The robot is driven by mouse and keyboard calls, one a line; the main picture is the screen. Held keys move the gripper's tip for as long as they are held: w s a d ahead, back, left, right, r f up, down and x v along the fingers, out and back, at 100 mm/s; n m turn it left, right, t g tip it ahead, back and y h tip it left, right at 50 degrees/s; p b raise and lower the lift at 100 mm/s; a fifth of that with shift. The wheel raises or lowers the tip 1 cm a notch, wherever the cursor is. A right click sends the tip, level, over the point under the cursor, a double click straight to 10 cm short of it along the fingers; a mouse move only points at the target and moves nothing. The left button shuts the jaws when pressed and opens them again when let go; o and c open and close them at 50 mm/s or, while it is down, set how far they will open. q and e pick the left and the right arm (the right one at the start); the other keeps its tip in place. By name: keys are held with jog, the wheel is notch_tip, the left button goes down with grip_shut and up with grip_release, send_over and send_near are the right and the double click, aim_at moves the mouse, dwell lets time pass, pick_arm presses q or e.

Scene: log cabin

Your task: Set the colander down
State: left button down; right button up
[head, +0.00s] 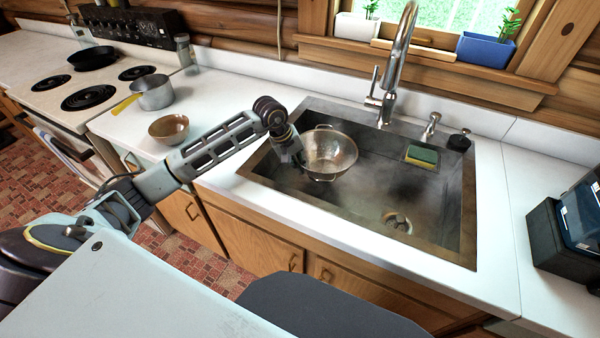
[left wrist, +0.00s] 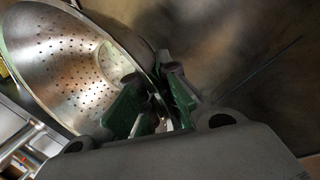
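The metal colander (head: 332,150) is over the left part of the sink basin (head: 350,205), its open side facing up and tilted a little. I cannot tell whether its base touches the sink floor. My left gripper (head: 303,159) reaches in from the left at the colander's near left rim. In the left wrist view the perforated colander (left wrist: 70,62) fills the upper left, and the green-padded fingers of my left gripper (left wrist: 160,92) are closed on its rim from both sides. My right gripper is not in view.
A faucet (head: 398,60) rises behind the sink. A sponge (head: 421,156) lies at the sink's back right. A brown bowl (head: 169,128) and a saucepan (head: 154,92) stand on the left counter. A black box (head: 560,235) is at right. The sink's middle is clear.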

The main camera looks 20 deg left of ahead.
pick_arm(q)
jog(key=shift+f, duration=0.45)
notch_tip(320, 180, down, 2)
jog(key=shift+f, duration=0.7)
jog(key=c, duration=2)
grip_release()
jog(key=shift+o, duration=1.8)
jog(key=shift+v, duration=0.85)
jog(key=v, duration=1)
jog(key=shift+r, duration=0.25)
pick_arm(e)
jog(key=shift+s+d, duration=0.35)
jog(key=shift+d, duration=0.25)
